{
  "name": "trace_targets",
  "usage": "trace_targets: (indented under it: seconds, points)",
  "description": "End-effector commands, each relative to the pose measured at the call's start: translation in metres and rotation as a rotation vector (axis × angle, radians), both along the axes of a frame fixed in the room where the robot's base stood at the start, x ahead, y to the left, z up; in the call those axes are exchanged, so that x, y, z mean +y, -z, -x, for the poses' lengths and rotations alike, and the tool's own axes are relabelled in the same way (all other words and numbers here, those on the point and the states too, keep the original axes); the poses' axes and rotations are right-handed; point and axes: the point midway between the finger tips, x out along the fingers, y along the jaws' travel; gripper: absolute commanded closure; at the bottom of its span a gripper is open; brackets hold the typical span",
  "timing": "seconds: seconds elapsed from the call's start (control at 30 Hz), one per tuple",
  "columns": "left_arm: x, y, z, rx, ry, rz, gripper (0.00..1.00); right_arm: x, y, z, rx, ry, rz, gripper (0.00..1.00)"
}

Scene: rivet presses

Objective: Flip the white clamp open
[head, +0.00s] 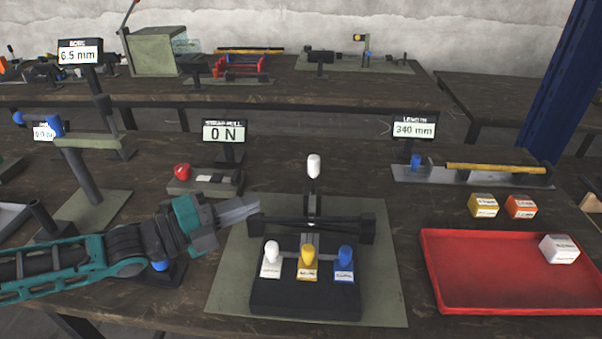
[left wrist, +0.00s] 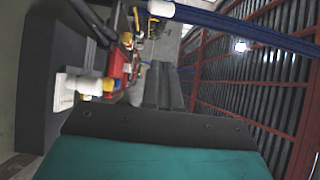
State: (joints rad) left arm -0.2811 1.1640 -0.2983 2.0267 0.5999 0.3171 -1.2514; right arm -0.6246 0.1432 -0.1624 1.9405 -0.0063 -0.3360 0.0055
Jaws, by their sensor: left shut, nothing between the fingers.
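The white clamp (head: 271,256) is a short rounded white lever with a label, at the left front of a black block in the head view. It stands upright beside the yellow clamp (head: 308,260) and the blue clamp (head: 345,262). In the left wrist view the white clamp (left wrist: 66,92) shows at left, with yellow behind it. My left gripper (head: 250,206) is shut and empty, above and behind-left of the white clamp, apart from it. Its fingers (left wrist: 163,75) also show shut in the left wrist view. My right gripper is in neither view.
A tall white-tipped lever (head: 313,168) rises behind the clamps, above a dark crossbar (head: 310,228). A red tray (head: 500,275) with a white block (head: 558,249) lies at right. A display reading 0 N (head: 225,132) stands behind my gripper.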

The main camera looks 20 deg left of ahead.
Motion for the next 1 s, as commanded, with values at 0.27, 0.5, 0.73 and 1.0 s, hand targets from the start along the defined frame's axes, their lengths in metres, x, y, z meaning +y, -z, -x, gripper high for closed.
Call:
trace_targets:
  seconds: [0.27,0.5,0.73,1.0]
  points:
    - [-0.006,0.0,-0.009,-0.003,-0.002,0.003,1.0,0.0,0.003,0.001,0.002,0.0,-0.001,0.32]
    - [-0.021,-0.001,-0.028,-0.005,-0.001,0.004,1.0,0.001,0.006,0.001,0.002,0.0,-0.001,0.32]
    - [-0.038,-0.001,-0.049,-0.003,-0.001,0.005,1.0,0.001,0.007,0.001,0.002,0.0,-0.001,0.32]
    - [-0.061,-0.001,-0.079,-0.004,0.0,0.003,1.0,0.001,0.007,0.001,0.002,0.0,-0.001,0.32]
